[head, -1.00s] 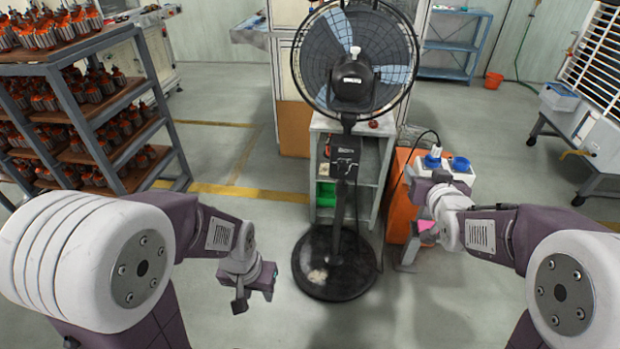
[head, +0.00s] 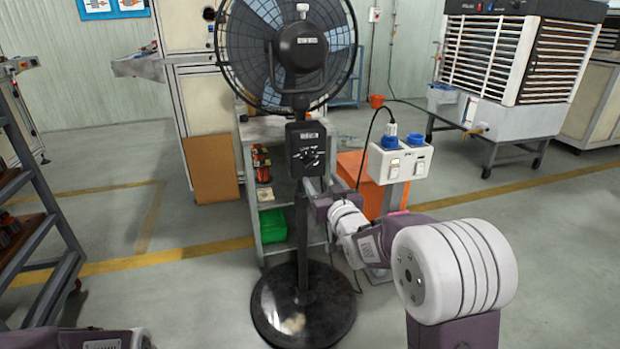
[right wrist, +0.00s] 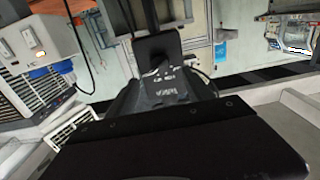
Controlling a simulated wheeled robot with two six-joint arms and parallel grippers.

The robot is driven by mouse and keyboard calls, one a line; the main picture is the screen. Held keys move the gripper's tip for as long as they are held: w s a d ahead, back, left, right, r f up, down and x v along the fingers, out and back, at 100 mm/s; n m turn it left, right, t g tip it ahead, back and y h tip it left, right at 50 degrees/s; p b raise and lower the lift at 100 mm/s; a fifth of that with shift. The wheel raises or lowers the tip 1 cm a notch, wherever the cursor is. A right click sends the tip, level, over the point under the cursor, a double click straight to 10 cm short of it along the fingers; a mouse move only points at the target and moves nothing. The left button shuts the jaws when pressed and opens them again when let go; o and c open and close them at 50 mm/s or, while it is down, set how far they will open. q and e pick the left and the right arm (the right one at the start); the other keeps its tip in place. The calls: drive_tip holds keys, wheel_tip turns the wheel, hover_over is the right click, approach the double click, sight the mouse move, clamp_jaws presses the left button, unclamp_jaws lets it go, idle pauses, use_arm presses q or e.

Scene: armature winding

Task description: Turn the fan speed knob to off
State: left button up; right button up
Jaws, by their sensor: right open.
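The pedestal fan (head: 302,215) stands upright near the middle of the head view. Its black control box (head: 307,135) sits on the pole below the fan head. The fan speed knob (head: 309,157) is small and dark on the box's front; its setting is too small to read. My right gripper (head: 320,187) is open and empty, just below and right of the box. In the right wrist view the control box (right wrist: 160,75) appears upside down, beyond the dark gripper body (right wrist: 180,140); touching cannot be told. My left gripper is out of view.
A white socket box (head: 400,163) with blue plugs stands right of the gripper, with a cable running up. A grey shelf (head: 255,180) with a green bin (head: 272,225) is behind the fan. A rack (head: 40,260) stands at left. Open floor lies between.

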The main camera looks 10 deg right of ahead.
sight(313, 166)
drive_tip(key=w+b, duration=0.2)
drive_tip(key=w, duration=0.6)
drive_tip(key=shift+w+a, duration=0.1)
drive_tip(key=shift+w, duration=0.4)
clamp_jaws()
